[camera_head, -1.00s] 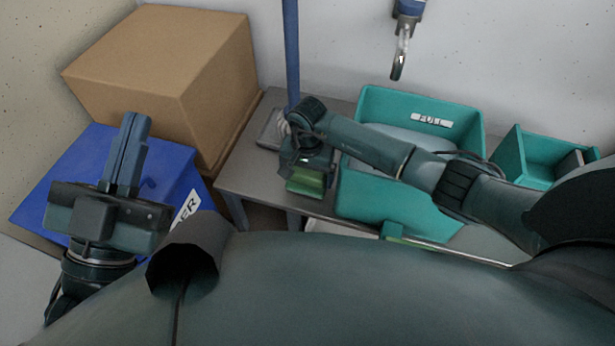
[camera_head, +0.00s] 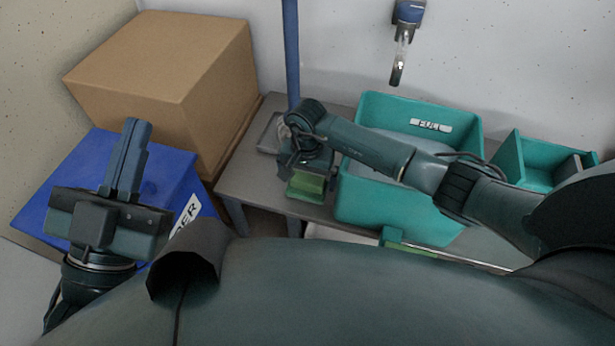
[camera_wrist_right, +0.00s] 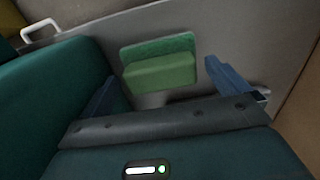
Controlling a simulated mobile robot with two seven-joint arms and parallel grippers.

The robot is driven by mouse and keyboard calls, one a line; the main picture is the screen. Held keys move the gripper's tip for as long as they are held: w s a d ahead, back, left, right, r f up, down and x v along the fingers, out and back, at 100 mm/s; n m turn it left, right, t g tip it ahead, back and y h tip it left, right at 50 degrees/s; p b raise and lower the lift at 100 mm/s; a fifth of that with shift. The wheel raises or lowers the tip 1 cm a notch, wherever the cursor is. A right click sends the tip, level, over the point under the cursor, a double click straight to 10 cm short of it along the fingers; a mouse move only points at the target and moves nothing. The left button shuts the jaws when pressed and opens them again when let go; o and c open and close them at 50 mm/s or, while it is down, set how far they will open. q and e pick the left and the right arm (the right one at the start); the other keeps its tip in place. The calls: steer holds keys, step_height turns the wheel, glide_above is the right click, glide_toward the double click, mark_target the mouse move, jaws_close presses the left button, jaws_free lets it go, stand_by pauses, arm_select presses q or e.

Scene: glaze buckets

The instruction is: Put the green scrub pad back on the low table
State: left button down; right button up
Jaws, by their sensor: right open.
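The green scrub pad (camera_head: 307,186) lies on the grey low table (camera_head: 255,180), near its front edge. My right gripper (camera_head: 310,170) is right above and behind it in the head view. In the right wrist view the pad (camera_wrist_right: 160,70) shows between the two spread fingers of my right gripper (camera_wrist_right: 162,80), with visible gaps on both sides. That gripper is open and holds nothing. My left gripper (camera_head: 130,155) is over the blue bin at the left, its fingers together and empty, far from the pad.
A teal bucket (camera_head: 365,205) labelled FULL stands on the table right of the pad, under my right forearm. A smaller teal container (camera_head: 510,160) is further right. A cardboard box (camera_head: 165,75) and a blue bin (camera_head: 70,170) stand left. A blue post (camera_head: 291,50) rises behind.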

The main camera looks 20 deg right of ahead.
mark_target(307, 178)
arm_select(q)
steer(key=f+n+g+y+p, duration=0.1)
steer(key=f, duration=0.1)
steer(key=s+f+n+g+y+p, duration=0.1)
steer(key=f+n+y+p, duration=0.1)
steer(key=shift+s+d+f+p, duration=0.15)
steer(key=shift+d+f+p, duration=0.05)
steer(key=shift+f+p, duration=0.1)
arm_select(e)
step_height(307, 178, up, 11)
steer(key=shift+f, duration=0.1)
